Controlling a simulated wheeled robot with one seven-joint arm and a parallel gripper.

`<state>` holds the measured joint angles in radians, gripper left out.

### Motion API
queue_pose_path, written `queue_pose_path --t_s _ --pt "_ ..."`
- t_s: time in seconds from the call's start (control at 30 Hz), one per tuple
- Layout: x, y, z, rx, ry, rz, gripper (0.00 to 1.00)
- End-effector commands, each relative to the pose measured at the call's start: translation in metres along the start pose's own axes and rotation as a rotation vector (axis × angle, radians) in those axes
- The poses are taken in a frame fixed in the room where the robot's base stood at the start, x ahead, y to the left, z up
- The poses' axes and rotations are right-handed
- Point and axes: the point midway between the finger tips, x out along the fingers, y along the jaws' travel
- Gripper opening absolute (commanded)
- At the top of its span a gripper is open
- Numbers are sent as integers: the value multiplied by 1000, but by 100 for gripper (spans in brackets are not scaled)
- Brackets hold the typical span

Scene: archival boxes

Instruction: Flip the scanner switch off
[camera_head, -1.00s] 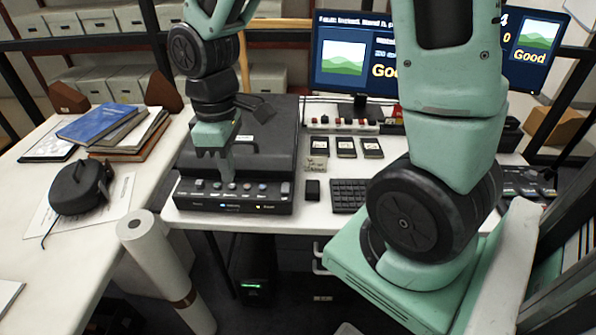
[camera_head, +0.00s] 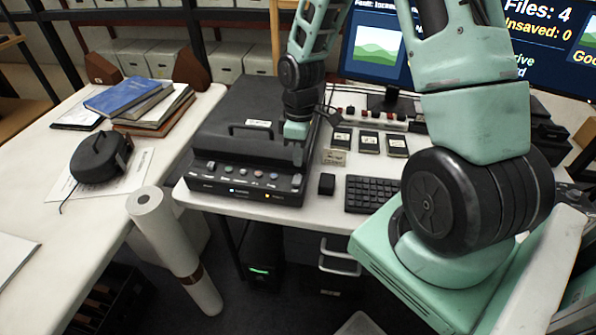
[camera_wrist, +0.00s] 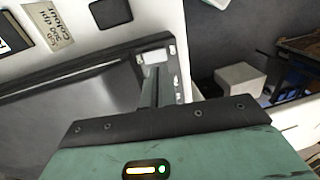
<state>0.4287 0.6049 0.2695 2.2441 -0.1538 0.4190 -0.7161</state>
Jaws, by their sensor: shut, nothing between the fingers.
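The scanner (camera_head: 235,128) is a wide black unit with a lid and handle on the desk. Its sloped front panel (camera_head: 240,186) carries several small round buttons, with small lit marks below them. A pale switch-like piece (camera_head: 296,181) sits at the panel's right end; its on or off position is too small to tell. My gripper (camera_head: 298,157) is shut and empty, pointing down just behind that right end. In the wrist view, my narrow shut fingers (camera_wrist: 153,88) reach toward a pale rectangular piece (camera_wrist: 154,57) on the panel's end. I cannot tell whether they touch.
A mouse (camera_head: 327,184) and keyboard (camera_head: 371,193) lie right of the scanner. Small labelled cards (camera_head: 369,143) and a row of red and white switches (camera_head: 375,118) are behind them. A monitor (camera_head: 376,45) stands at the back. A paper roll (camera_head: 165,235) leans at the left table.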

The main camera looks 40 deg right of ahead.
Motion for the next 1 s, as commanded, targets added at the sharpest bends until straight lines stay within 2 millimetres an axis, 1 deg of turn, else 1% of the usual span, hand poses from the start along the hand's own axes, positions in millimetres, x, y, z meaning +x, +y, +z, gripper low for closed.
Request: queue_pose_path --t_s 0.03,0.1,0.2,0.3,0.47,0.8,0.9,1.0 --pt "11 -1 1 -2 -4 -4 0" --pt "23 -1 0 -2 -3 -4 0" --pt "37 -1 1 -1 -3 -3 0" --pt "46 -1 0 -1 -1 -2 0" --pt "52 0 0 0 0 1 0" --pt "54 0 0 0 0 0 0" --pt "64 -4 1 -2 -3 -3 0" --pt "65 -11 1 -2 -4 -5 0"
